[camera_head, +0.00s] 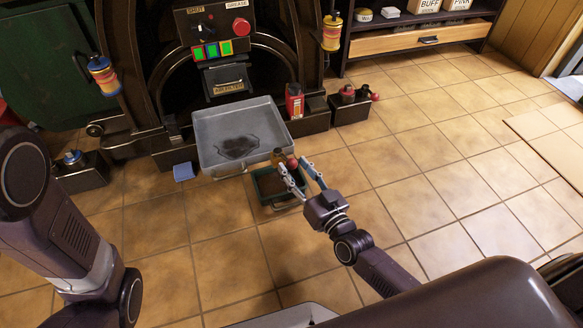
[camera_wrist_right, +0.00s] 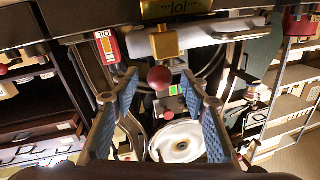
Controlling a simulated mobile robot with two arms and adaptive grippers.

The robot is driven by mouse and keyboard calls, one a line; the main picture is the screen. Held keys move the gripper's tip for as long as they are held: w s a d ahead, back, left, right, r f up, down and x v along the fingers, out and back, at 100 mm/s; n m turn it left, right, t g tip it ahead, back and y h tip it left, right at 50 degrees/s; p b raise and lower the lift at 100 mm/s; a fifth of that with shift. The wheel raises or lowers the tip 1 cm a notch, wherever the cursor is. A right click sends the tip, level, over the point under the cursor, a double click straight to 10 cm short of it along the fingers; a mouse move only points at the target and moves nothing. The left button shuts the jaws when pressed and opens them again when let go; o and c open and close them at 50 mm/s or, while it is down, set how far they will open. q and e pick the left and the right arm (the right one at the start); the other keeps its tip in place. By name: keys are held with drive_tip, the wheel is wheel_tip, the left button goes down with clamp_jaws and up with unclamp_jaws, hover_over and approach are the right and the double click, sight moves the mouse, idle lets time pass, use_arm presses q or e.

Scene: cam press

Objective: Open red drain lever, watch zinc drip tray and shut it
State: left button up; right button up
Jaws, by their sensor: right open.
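The zinc drip tray (camera_head: 215,128) is a wide grey pan at the foot of the press in the head view, with a dark puddle in its middle. A red ball knob (camera_head: 292,163), likely of the drain lever, shows by the tray's front right corner, beside a brass-coloured part (camera_head: 278,157). My right gripper (camera_head: 301,167) is open, its fingers pointing at the tray's corner. In the right wrist view, a red ball (camera_wrist_right: 159,77) appears between the open fingers (camera_wrist_right: 160,95), below a brass block (camera_wrist_right: 165,43); I cannot tell whether anything touches. My left gripper is out of view.
A dark green tub (camera_head: 266,187) stands below the tray's front right corner. A red can (camera_head: 294,101) stands right of the tray, and a dark box (camera_head: 350,107) with red-knobbed parts is farther right. A blue cloth (camera_head: 183,172) lies left. Tiled floor (camera_head: 440,190) at right is clear.

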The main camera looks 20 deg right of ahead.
sight(285, 158)
drive_tip(key=shift+b+x, duration=0.4)
drive_tip(key=shift+x, duration=0.85)
clamp_jaws()
